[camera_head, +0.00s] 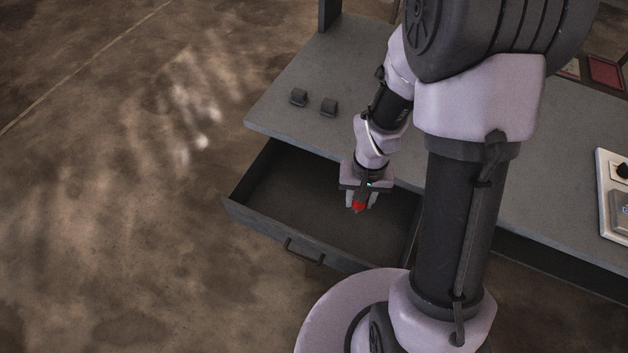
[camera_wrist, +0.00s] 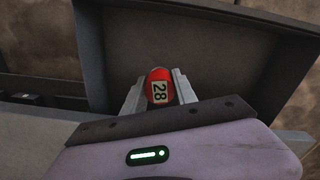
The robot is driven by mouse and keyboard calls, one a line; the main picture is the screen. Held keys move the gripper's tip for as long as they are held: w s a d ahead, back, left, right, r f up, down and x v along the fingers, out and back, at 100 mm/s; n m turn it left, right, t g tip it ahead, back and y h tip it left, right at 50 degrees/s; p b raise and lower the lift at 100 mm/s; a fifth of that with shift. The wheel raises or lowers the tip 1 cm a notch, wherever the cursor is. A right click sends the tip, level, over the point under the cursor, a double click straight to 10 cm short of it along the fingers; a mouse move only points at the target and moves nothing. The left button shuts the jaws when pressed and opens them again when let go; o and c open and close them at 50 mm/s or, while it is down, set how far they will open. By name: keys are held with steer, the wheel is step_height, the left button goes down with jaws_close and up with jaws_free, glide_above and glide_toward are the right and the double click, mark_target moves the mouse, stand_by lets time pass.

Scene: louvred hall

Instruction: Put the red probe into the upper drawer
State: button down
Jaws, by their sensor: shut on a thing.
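The red probe (camera_wrist: 156,76) shows in the wrist view between the two fingers of my gripper (camera_wrist: 159,88), with a pale label reading 28. In the head view the red probe (camera_head: 359,205) is a small red spot at the tip of my gripper (camera_head: 361,201). My gripper is shut on it. The drawer (camera_head: 275,229) is pulled out from under the grey table, and its visible floor is empty. My gripper and the probe appear over the drawer's opening, toward its right side. I cannot tell their exact height above the drawer floor.
The grey table top (camera_head: 290,120) carries two small dark objects (camera_head: 314,102) near its left end. A white panel (camera_head: 612,190) with a dark knob lies at the far right. A red-faced item (camera_head: 605,72) lies at the back right. The floor left of the drawer is clear.

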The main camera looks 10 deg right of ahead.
steer(key=s+d+f+m+b, duration=0.1)
steer(key=s+d+f+m, duration=0.1)
steer(key=s+f, duration=0.3)
steer(key=w+a+f+b, duration=0.1)
steer(key=w+a, duration=0.2)
steer(key=w, duration=0.4)
steer(key=w+a+f+b, duration=0.2)
steer(key=w+a, duration=0.1)
steer(key=w, duration=0.4)
steer(key=shift+w+f+b, duration=0.1)
steer(key=shift+f+b, duration=1.2)
steer(key=shift+f, duration=0.75)
steer(key=c, duration=1)
jaws_free()
steer(key=shift+r, duration=0.1)
